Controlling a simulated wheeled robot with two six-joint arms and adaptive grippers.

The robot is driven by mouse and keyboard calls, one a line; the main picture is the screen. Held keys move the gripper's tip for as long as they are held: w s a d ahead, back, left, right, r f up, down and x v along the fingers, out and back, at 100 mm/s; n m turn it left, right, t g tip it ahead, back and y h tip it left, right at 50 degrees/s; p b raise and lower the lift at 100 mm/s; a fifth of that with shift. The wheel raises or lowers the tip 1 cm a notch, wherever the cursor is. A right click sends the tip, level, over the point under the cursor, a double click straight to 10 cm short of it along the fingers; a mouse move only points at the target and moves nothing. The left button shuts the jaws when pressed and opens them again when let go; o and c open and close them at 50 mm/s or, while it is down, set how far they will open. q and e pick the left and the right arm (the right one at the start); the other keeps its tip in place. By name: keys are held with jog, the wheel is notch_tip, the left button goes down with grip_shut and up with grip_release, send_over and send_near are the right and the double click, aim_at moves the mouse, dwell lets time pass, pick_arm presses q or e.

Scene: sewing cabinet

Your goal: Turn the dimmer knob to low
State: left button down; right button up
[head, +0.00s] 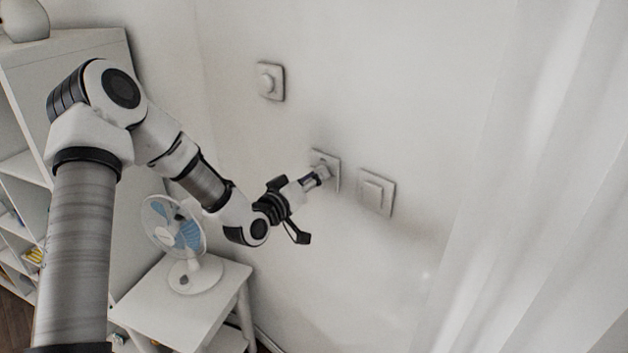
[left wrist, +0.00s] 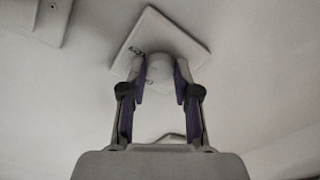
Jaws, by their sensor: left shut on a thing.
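The dimmer knob is a round white knob on a square white wall plate (head: 327,167), the middle one of three wall fittings in the head view. My left gripper (head: 319,175) is at this plate and shut on the knob. In the left wrist view the knob (left wrist: 160,68) sits between the two dark-lined fingers of my left gripper (left wrist: 160,84). Its plate (left wrist: 146,29) looks tilted in that view, and small dark markings show beside the knob. My fingers partly cover the knob in both views. My right gripper is not in view.
Another knob on a square plate (head: 270,81) is up and left on the wall. A flat rocker switch (head: 376,192) is just right of the held knob. A fan (head: 187,245) stands on a small white table (head: 160,306) below. A white curtain (head: 545,190) hangs at right.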

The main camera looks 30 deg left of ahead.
pick_arm(q)
jog(key=c, duration=0.8)
grip_release()
jog(key=shift+w, duration=0.1)
jog(key=shift+c, duration=0.2)
jog(key=s, duration=0.7)
jog(key=shift+s+a, duration=0.2)
jog(key=shift+s, duration=0.05)
